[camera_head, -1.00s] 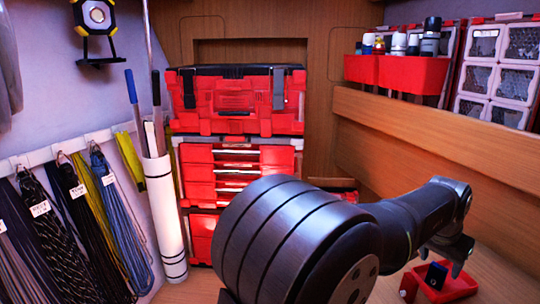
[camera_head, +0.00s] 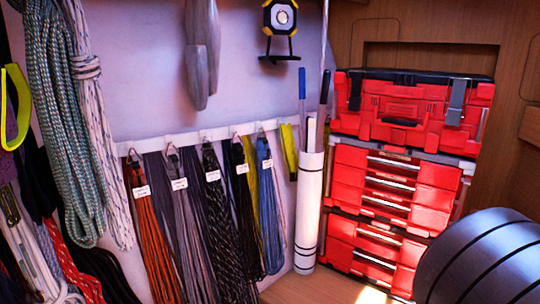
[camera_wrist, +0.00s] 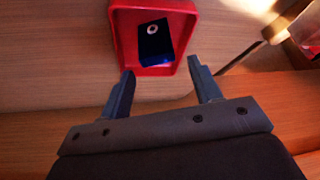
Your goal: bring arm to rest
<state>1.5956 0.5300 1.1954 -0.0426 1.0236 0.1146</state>
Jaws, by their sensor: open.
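My gripper (camera_wrist: 165,84) shows in the wrist view with its two dark fingers spread wide and nothing between them. Just beyond the fingertips is a red tray (camera_wrist: 122,38) on a wooden surface. A dark blue item (camera_wrist: 154,45) with a pale ring on it lies inside the tray. In the head view only a rounded dark part of my arm shows at the lower right; my gripper is out of that picture.
A rail (camera_head: 190,139) of hanging labelled coiled lines runs along the wall. Thick rope coils (camera_head: 65,110) hang at the left. A red toolbox stack (camera_head: 395,190) and a white tube (camera_head: 309,205) stand at the right. A lamp (camera_head: 280,18) hangs above.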

